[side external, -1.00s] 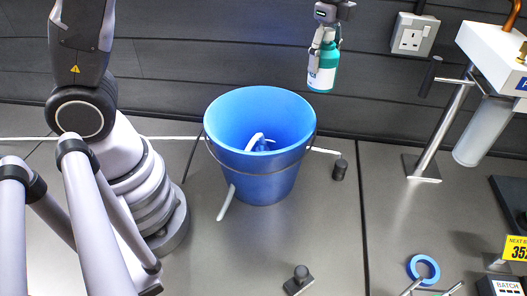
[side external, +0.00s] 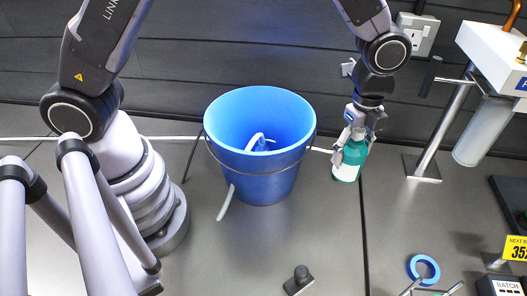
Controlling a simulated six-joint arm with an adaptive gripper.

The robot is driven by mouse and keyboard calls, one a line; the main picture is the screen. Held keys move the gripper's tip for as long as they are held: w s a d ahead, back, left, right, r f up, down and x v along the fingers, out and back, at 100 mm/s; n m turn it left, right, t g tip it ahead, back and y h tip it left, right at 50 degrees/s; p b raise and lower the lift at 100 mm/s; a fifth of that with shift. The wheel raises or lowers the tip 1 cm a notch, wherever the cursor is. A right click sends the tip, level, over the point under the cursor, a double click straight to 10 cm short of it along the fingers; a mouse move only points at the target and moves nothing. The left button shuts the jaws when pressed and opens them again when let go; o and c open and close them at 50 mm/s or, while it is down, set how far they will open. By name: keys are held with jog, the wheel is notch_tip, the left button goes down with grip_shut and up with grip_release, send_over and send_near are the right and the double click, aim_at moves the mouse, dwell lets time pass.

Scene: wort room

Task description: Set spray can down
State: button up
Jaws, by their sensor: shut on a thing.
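The spray can (side external: 349,165) is a teal bottle with a white label. It is upright at the right of the blue bucket, low at the grey work surface near the dark back wall. Its base appears to be at the surface, though I cannot tell for sure whether it touches. My gripper (side external: 354,142) points down from above and is shut on the upper part of the spray can. The fingers hide the top of the can.
A blue bucket (side external: 260,185) with a white hose in it stands left of the can. A metal stand (side external: 440,135) rises to the right. A blue tape roll (side external: 423,268) and a small dark knob (side external: 300,277) lie in front. The surface between is clear.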

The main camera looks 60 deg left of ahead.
notch_tip(320, 180, down, 17)
jog(key=shift+r, duration=0.2)
dwell(0.3)
jog(key=shift+f, duration=0.1)
jog(key=o, duration=1.2)
jog(key=shift+f, duration=0.1)
jog(key=shift+o, duration=0.2)
